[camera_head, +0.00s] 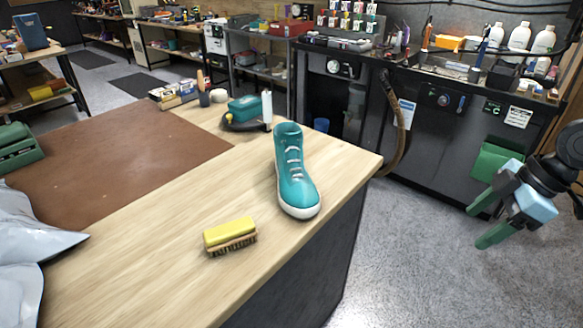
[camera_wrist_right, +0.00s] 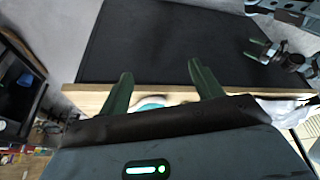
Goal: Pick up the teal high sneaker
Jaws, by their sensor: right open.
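The teal high sneaker (camera_head: 292,175) stands upright on the wooden counter, near its right edge, with its white toe pointing toward the front. My right gripper (camera_head: 483,224) is open and empty, off to the right of the counter and apart from the sneaker. In the right wrist view, the right gripper's fingers (camera_wrist_right: 160,78) are spread, and a small teal and white part of the sneaker (camera_wrist_right: 152,102) shows between them beyond the wooden edge. My left gripper (camera_wrist_right: 262,49) appears small at the upper right of that view; its opening is unclear.
A yellow brush (camera_head: 229,233) lies on the counter (camera_head: 150,250) left of the sneaker's toe. A teal box-like item (camera_head: 244,108) and a white bottle (camera_head: 267,108) stand behind the sneaker. A grey bag (camera_head: 35,245) lies at left. Open floor separates the counter from my right gripper.

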